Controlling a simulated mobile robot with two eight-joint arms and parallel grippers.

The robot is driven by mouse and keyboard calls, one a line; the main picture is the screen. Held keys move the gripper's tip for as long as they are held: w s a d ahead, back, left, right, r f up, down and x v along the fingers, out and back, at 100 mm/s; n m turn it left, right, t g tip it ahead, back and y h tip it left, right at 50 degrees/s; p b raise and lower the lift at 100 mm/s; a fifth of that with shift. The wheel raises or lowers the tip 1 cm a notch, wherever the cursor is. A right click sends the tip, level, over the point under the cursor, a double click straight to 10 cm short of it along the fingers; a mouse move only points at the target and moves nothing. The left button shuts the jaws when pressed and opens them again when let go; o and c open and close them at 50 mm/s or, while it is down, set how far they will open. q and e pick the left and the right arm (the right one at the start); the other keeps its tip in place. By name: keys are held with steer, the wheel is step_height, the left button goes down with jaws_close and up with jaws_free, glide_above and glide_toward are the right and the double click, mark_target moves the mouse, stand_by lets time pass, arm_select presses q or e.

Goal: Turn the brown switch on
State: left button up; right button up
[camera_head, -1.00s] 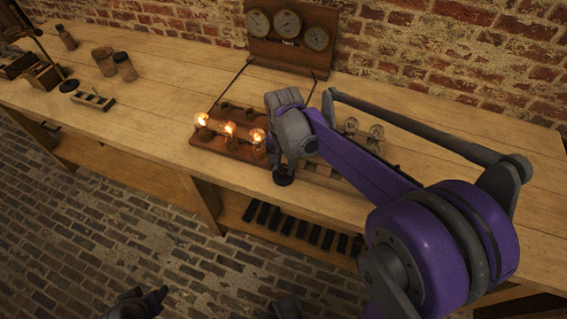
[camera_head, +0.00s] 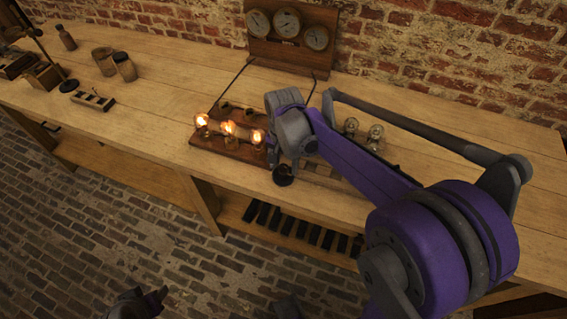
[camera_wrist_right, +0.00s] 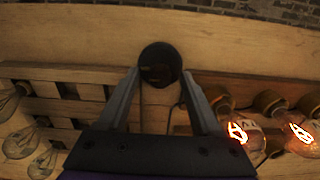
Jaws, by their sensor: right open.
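A dark brown round knob (camera_wrist_right: 161,63), which looks like the brown switch, sits near the bench's front edge. It also shows in the head view (camera_head: 283,176), just below my right gripper (camera_head: 285,158). In the right wrist view the two fingers of my right gripper (camera_wrist_right: 162,76) are spread, with their tips on either side of the knob. I cannot tell whether they touch it. The knob's base is hidden. My left gripper (camera_head: 142,303) is low at the bottom of the head view, away from the bench, and its jaws are unclear.
Lit bulbs (camera_head: 228,129) stand on a wooden board (camera_head: 240,150) left of my right gripper. Unlit bulbs (camera_head: 375,132) stand to its right, partly behind my arm. A gauge panel (camera_head: 290,50) stands at the back.

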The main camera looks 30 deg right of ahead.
mark_target(283, 166)
step_height(283, 166, up, 11)
steer(key=p, duration=0.1)
stand_by(0.4)
steer(key=shift+f, duration=0.1)
steer(key=s+a+f+n+t+p, duration=0.2)
steer(key=s+a+n, duration=0.1)
steer(key=s+n, duration=0.2)
steer(key=s+a+f+n+t+p, duration=0.2)
steer(key=s+n, duration=0.3)
steer(key=s, duration=0.5)
steer(key=shift+a+f+t+p, duration=0.25)
steer(key=shift+a+t+p, duration=0.1)
steer(key=shift+a+t, duration=0.3)
